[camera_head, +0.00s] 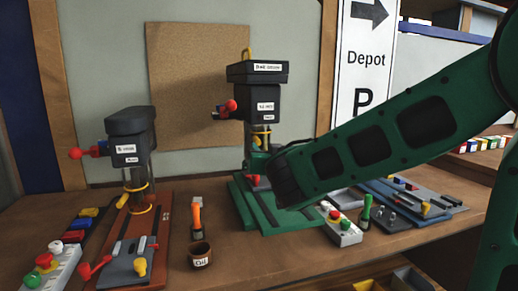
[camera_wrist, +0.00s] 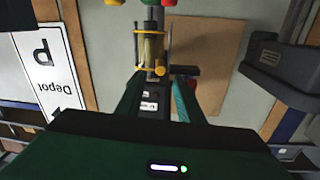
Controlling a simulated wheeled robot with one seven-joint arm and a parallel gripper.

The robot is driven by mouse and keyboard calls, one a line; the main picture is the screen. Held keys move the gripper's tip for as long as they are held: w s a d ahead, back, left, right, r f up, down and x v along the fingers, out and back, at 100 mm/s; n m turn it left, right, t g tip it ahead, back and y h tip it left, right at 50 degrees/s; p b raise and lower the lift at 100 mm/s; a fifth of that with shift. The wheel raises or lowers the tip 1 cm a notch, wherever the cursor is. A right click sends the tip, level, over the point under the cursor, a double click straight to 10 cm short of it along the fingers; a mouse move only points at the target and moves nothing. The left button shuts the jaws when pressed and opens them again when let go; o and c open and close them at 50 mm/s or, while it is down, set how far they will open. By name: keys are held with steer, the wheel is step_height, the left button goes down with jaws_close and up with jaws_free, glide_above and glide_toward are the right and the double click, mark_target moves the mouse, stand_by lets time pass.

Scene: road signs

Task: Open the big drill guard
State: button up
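The big drill (camera_head: 265,103) is the taller dark drill press right of centre in the head view, standing on a green base (camera_head: 243,204). Its guard (camera_wrist: 151,47) is a clear, yellowish cylinder with yellow fittings around the spindle; it appears upside down in the wrist view and partly shows in the head view (camera_head: 261,138). My gripper (camera_wrist: 159,88) is open, with its two fingers apart and nothing held. Its fingertips point toward the guard; contact cannot be told.
A smaller drill press (camera_head: 128,150) stands left on a reddish base. An oil cup (camera_head: 200,256), an orange-handled tool (camera_head: 196,217) and a green-handled tool (camera_head: 366,209) stand on the wooden bench. Button boxes lie left (camera_head: 48,268) and right (camera_head: 342,227). A Depot sign (camera_head: 366,62) stands behind.

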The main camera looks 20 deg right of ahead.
steer(key=shift+s+a, duration=0.1)
steer(key=shift+s, duration=1.3)
steer(key=s+d+f+g+h, duration=0.1)
steer(key=d+f, duration=0.1)
steer(key=d, duration=0.2)
steer(key=s+d+f+m+g+h, duration=0.1)
steer(key=d+f+g, duration=0.1)
steer(key=d, duration=0.1)
steer(key=s+d+f+m+g+h, duration=0.1)
steer(key=s+d+f, duration=0.1)
steer(key=d+f, duration=0.1)
steer(key=shift+s+d+f+g, duration=0.1)
steer(key=shift+d+g, duration=0.2)
steer(key=shift+d, duration=0.55)
steer(key=s+d+f+m+g, duration=0.2)
steer(key=s+d+f+g, duration=0.5)
steer(key=s, duration=0.4)
steer(key=s+f+g+y, duration=0.2)
steer(key=s+f+g, duration=0.1)
steer(key=s, duration=0.9)
steer(key=s+a+f+g+y, duration=0.1)
steer(key=s+f, duration=0.4)
steer(key=s, duration=0.7)
steer(key=g+y, duration=0.1)
steer(key=g, duration=0.1)
steer(key=shift+g+y, duration=0.3)
steer(key=shift+y, duration=0.1)
steer(key=shift+w, duration=0.2)
